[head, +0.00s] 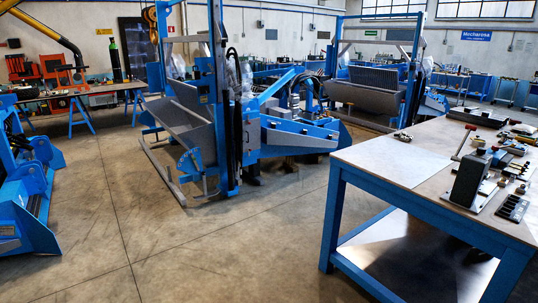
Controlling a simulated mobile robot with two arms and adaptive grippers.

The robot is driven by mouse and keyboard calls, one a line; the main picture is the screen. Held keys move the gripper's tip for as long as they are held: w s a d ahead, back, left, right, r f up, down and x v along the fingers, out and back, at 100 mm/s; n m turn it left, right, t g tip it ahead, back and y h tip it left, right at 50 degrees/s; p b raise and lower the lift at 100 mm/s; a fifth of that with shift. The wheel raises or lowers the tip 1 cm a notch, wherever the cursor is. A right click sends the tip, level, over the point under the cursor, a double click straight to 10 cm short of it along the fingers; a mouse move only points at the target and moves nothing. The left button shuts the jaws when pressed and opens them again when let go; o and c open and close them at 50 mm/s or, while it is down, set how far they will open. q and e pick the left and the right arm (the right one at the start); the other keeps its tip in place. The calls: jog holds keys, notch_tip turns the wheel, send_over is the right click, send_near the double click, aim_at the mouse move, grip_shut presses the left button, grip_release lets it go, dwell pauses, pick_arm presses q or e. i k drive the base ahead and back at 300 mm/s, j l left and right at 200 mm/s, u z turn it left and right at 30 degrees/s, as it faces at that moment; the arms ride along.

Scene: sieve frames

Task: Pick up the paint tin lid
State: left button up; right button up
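I cannot make out a paint tin lid anywhere in the head view. A workbench (385,160) with a pale top and blue legs stands at the right, with small metal parts and tools on its right side. Some of these are too small to identify, including a small object (402,136) near the bench's back edge. Neither of my grippers shows in this view.
A dark upright block (470,178) stands on the bench near a slotted dark piece (512,207). Blue machines (290,135) fill the middle back, and another blue machine (28,190) is at the left. The concrete floor (200,250) in front is clear.

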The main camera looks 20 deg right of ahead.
aim_at(476, 142)
jog(key=i+l+z, duration=0.3)
jog(key=i, duration=1.05)
jog(key=i+z, duration=0.3)
jog(key=i, duration=1.05)
jog(key=i+j+u, duration=0.1)
jog(key=i+u, duration=0.3)
jog(key=i, duration=0.45)
jog(key=i+l+u, duration=0.2)
jog(key=i+u, duration=0.2)
jog(key=i, duration=0.5)
jog(key=i+l+z, duration=0.1)
jog(key=i+z, duration=0.75)
jog(key=i+j+z, duration=0.2)
jog(key=i+z, duration=0.2)
jog(key=i+l+z, duration=0.25)
jog(key=i+z, duration=0.15)
jog(key=i, duration=0.15)
jog(key=i+l+z, duration=0.1)
jog(key=i+z, duration=0.35)
jog(key=i+j+z, duration=0.1)
jog(key=i+z, duration=0.3)
jog(key=i, duration=0.25)
